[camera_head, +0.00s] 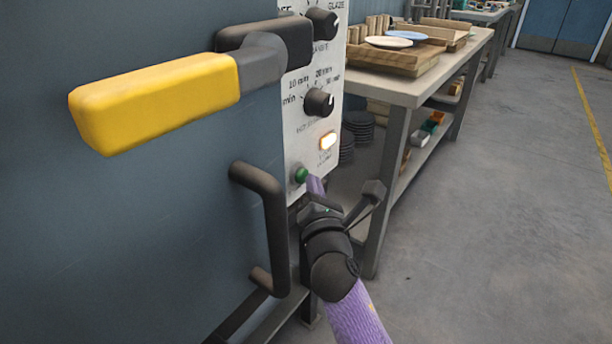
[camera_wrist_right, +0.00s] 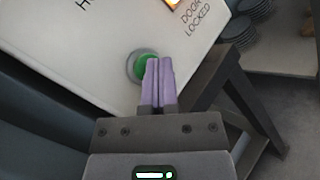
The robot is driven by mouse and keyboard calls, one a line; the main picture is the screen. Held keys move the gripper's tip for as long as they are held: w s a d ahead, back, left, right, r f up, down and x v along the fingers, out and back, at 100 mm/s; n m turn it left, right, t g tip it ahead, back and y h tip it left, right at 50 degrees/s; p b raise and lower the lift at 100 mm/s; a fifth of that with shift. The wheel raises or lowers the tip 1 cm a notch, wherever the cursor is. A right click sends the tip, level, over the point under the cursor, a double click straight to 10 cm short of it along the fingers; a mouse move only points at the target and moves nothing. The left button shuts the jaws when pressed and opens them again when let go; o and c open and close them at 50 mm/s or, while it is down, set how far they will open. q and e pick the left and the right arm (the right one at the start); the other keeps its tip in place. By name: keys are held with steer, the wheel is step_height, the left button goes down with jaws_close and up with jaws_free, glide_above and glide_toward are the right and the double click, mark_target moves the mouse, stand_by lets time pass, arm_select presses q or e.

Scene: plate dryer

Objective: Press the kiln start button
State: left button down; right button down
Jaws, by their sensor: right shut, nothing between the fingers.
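The kiln's white control panel (camera_head: 312,120) carries a green round button (camera_head: 301,175) near its lower end. In the right wrist view the green button (camera_wrist_right: 149,68) sits in a grey ring, just beyond my fingertips. My right gripper (camera_head: 315,184) is shut and empty, its purple fingers together beside the button in the head view. In the right wrist view the fingertips (camera_wrist_right: 158,62) overlap the button's right part; I cannot tell whether they touch it. An orange-white lamp (camera_head: 328,141) glows above the button, by the words "DOOR LOCKED" in the wrist view. My left gripper is not in view.
A yellow door handle (camera_head: 155,100) and a dark grab bar (camera_head: 272,225) stick out from the kiln door left of the panel. Dark knobs (camera_head: 319,102) sit higher on the panel. A workbench (camera_head: 400,88) with wooden trays stands to the right. Open floor lies further right.

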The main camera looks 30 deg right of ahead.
steer(key=shift+s+d+p, duration=0.25)
steer(key=shift+s+p, duration=0.05)
steer(key=shift+s, duration=0.35)
steer(key=s, duration=0.1)
steer(key=s+d+p, duration=0.1)
steer(key=s, duration=0.1)
steer(key=s+d, duration=0.1)
steer(key=shift+s+p, duration=0.3)
steer(key=shift+p, duration=0.1)
stand_by(0.4)
